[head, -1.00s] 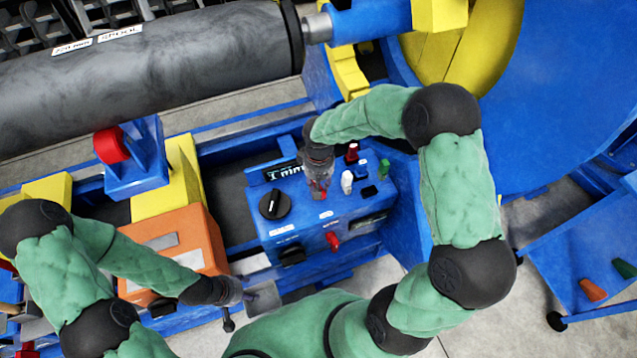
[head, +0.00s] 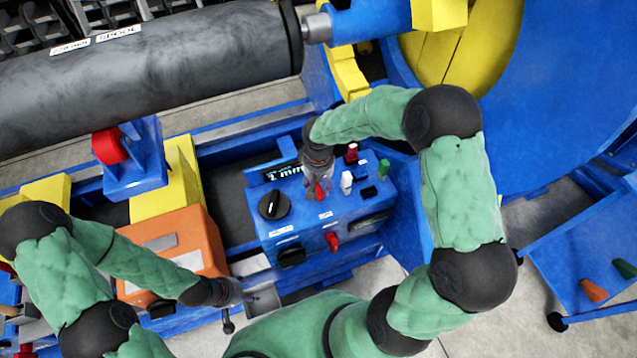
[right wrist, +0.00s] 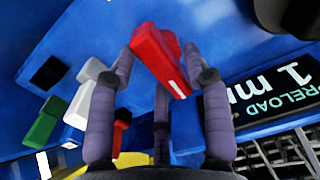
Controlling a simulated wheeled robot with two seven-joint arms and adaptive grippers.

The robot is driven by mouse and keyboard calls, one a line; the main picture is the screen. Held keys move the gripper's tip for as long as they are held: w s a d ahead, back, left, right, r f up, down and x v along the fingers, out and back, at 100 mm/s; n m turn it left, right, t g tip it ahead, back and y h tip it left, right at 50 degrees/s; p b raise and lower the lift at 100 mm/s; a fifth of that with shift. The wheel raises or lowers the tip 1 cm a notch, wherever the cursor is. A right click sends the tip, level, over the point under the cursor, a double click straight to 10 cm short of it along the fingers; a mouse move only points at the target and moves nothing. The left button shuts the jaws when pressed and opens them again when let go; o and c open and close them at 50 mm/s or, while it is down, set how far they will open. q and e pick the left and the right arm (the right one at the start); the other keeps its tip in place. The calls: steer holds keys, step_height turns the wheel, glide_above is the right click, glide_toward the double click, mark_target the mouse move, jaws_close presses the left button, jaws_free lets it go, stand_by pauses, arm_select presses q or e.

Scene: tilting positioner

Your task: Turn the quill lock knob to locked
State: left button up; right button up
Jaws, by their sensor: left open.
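A red bar-shaped knob (right wrist: 160,60) with a white mark stands on the blue control box (head: 355,212). It shows in the head view (head: 317,191) just below my right gripper (head: 319,182). In the right wrist view the fingers of my right gripper (right wrist: 160,65) stand on both sides of the knob. The right fingertip appears close against it; I cannot tell whether they grip it. My left gripper (head: 240,293) is open and empty, at the orange block's lower right, away from the box.
The box also carries a black knob (head: 274,205), a front red knob (head: 332,241), a front black knob (head: 291,256), white (head: 346,181) and green (head: 384,168) controls, and a display (head: 283,170). A large grey roll (head: 150,75) lies behind. An orange block (head: 190,240) stands left.

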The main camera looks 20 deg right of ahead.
mark_target(319, 185)
steer(key=shift+r, duration=0.1)
step_height(319, 185, up, 12)
stand_by(0.7)
stand_by(0.5)
